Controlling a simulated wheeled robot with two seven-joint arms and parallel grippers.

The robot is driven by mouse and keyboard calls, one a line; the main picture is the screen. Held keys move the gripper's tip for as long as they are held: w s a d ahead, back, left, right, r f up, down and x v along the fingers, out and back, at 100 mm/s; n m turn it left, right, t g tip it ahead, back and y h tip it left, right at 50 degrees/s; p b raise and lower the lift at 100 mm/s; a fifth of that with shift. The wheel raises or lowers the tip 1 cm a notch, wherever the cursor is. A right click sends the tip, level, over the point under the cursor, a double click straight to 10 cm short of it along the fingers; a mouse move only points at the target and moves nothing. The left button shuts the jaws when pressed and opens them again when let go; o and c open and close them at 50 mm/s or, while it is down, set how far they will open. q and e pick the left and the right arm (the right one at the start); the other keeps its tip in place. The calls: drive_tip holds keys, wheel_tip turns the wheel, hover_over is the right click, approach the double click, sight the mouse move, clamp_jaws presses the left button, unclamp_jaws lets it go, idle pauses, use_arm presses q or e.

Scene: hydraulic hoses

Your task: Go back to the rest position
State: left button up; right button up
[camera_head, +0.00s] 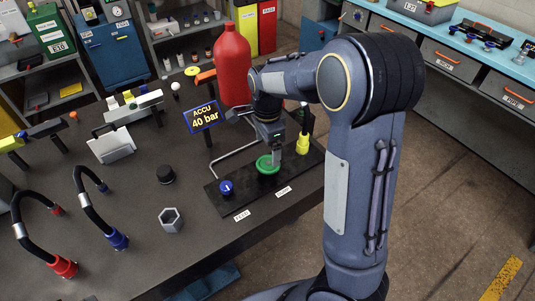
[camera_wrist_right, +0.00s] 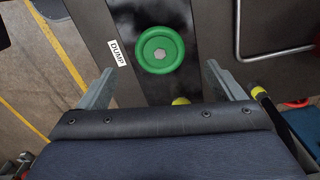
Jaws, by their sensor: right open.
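My right gripper (camera_head: 283,150) is above the black valve plate (camera_head: 237,205), close to the green round handwheel (camera_head: 268,166). In the right wrist view my right gripper (camera_wrist_right: 160,70) has its two fingers spread wide with nothing between them. The green handwheel (camera_wrist_right: 160,50) shows whole ahead of the fingers, beside a DUMP label (camera_wrist_right: 118,52). A blue knob (camera_head: 226,187) and a yellow fitting (camera_head: 303,144) are on the same plate. I cannot make out my left gripper.
Hoses with red (camera_head: 63,266) and blue (camera_head: 117,239) ends are at the bench's left. A sign (camera_head: 204,117) and a red cylinder (camera_head: 232,65) stand behind the plate. A bent metal rod (camera_head: 232,153) is nearby.

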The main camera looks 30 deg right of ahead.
drive_tip(key=shift+r, duration=0.8)
drive_tip(key=shift+s+r, duration=0.1)
drive_tip(key=shift+s, duration=0.05)
drive_tip(key=s+a+r+n+t+y, duration=0.2)
drive_tip(key=s+a+n+t, duration=0.1)
drive_tip(key=s+n, duration=0.5)
drive_tip(key=s+a+r+n+t+y, duration=0.1)
drive_tip(key=s+a+r+n+t, duration=0.1)
drive_tip(key=s+n, duration=0.7)
drive_tip(key=s+a+r, duration=0.1)
drive_tip(key=s+a, duration=0.1)
drive_tip(key=s, duration=0.3)
drive_tip(key=shift+s+r+t+y, duration=0.2)
drive_tip(key=shift+s+t+y, duration=0.1)
drive_tip(key=shift+t+y, duration=0.1)
